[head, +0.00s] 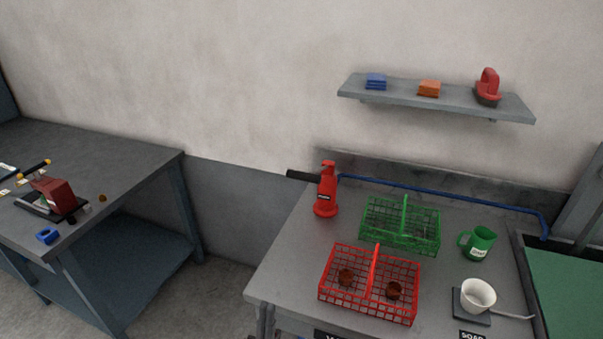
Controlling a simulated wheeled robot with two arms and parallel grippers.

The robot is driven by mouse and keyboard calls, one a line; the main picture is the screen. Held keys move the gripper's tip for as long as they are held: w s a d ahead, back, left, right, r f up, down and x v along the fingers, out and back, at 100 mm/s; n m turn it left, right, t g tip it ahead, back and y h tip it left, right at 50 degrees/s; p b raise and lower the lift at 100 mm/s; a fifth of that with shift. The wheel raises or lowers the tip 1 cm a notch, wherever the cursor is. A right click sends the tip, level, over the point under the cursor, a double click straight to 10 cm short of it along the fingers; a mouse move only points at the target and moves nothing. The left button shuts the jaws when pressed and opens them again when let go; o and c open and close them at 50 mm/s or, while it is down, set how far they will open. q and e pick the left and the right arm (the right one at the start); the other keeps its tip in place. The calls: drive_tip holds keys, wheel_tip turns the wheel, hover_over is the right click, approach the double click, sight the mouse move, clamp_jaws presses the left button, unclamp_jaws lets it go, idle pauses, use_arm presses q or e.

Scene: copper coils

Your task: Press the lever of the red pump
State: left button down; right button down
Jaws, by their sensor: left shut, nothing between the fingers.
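The red pump (326,194) stands upright near the back left corner of the grey table. Its black lever (303,176) sticks out to the left from below the red head, roughly level. Nothing touches the lever. Only a small dark bit at the bottom edge, left of the table leg, seems to be my left gripper (251,337). It is shut and empty, well below and in front of the pump. Most of it is cut off by the frame. My right gripper is not in view.
A green basket (439,238) and a red basket (322,293) holding brown coils stand right of and in front of the pump. A green mug (480,243) and white cup (478,293) are further right. A blue pipe (430,192) runs behind. The table's left edge is clear.

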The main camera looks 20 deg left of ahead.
use_arm(q)
drive_tip(key=w+a+r+g+p, duration=0.1)
drive_tip(key=w+a+r+g, duration=0.1)
drive_tip(key=w, duration=0.6)
drive_tip(key=w+a+r+n+g+y+p, duration=0.1)
drive_tip(key=w+a+r+g, duration=0.1)
drive_tip(key=w+g, duration=0.4)
drive_tip(key=w+a+r+g+y+p, duration=0.1)
drive_tip(key=w+r+g, duration=0.3)
drive_tip(key=w, duration=0.7)
drive_tip(key=shift+w+a+r+n+g, duration=0.3)
drive_tip(key=shift+w+a+n+g, duration=0.1)
drive_tip(key=shift+a+g, duration=0.15)
drive_tip(key=shift+r, duration=0.1)
drive_tip(key=w+r+p, duration=0.2)
drive_tip(key=w+p, duration=0.4)
drive_tip(key=w, duration=0.4)
drive_tip(key=shift+s+d+f+p, duration=0.1)
drive_tip(key=shift+s+f+p, duration=0.1)
drive_tip(key=shift+f, duration=0.6)
drive_tip(key=shift+s+d+f+p, duration=0.1)
drive_tip(key=shift+s+f+p, duration=0.1)
drive_tip(key=shift+f, duration=0.55)
drive_tip(key=shift+s+f+p, duration=0.1)
drive_tip(key=shift+f+p, duration=0.1)
drive_tip(key=shift+f, duration=0.6)
